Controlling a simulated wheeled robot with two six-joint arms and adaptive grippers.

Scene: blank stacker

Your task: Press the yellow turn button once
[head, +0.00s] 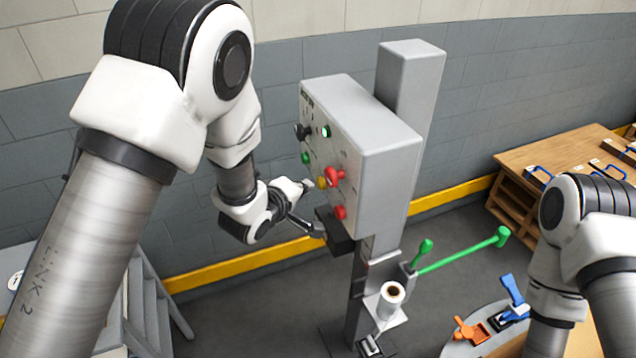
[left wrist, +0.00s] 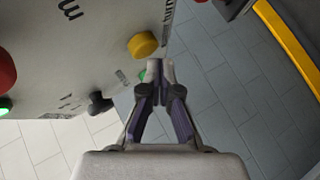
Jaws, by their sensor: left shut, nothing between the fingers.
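The yellow turn button (left wrist: 143,45) stands out from the grey panel face in the left wrist view. My left gripper (left wrist: 160,68) is shut and empty. Its tips are just below and right of the yellow button in the wrist view; I cannot tell whether they touch it. In the head view the left gripper (head: 305,185) is close to the panel face, left of the yellow button. My right gripper is not in view; only part of my right arm shows.
Other controls share the panel: red ones (head: 335,176), green ones (head: 326,131) and a black knob (head: 302,131). A black block (head: 335,232) juts out below the box. A green lever (head: 460,252) and orange and blue clamps (head: 472,329) are at lower right.

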